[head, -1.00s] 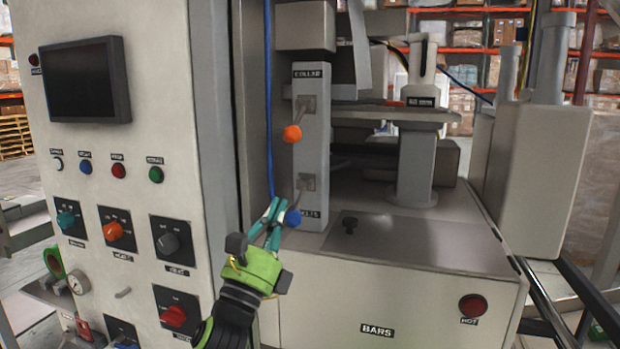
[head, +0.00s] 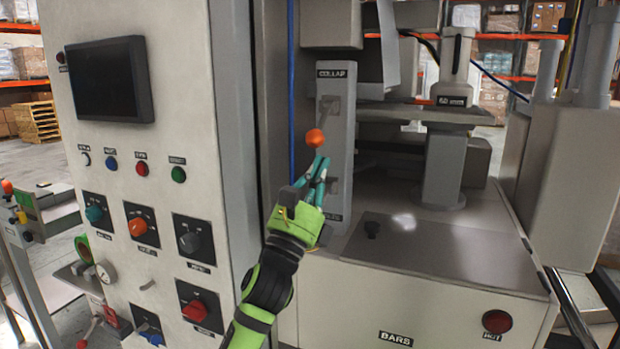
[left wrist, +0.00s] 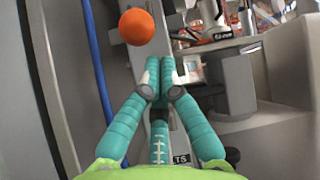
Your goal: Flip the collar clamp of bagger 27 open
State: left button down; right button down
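The collar clamp is a short grey lever with an orange knob (head: 316,138), angled down from its plate on the grey post (head: 344,150) under a label reading COLLAR. The knob also shows at the upper left of the left wrist view (left wrist: 136,27). My left gripper (head: 321,161) is just below the knob, with its teal fingertips together and nothing visible between them. In the left wrist view the fingertips (left wrist: 160,68) point past the knob's lower right, apart from it. The lower lever's knob is hidden behind my gripper. My right gripper is not in view.
A control cabinet (head: 150,220) with a screen, buttons and dials stands to the left. A blue cable (head: 291,100) runs down beside the post. A flat metal plate (head: 430,240) and a red HOT lamp (head: 497,321) are to the right. Open room lies before the post.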

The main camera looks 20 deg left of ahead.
aim_at(320, 127)
pick_arm(q)
jog(key=p+x, duration=0.1)
jog(key=x, duration=0.2)
jog(key=shift+w, duration=0.1)
dwell(0.4)
jog(key=shift+s+r, duration=0.15)
jog(key=shift+s, duration=0.2)
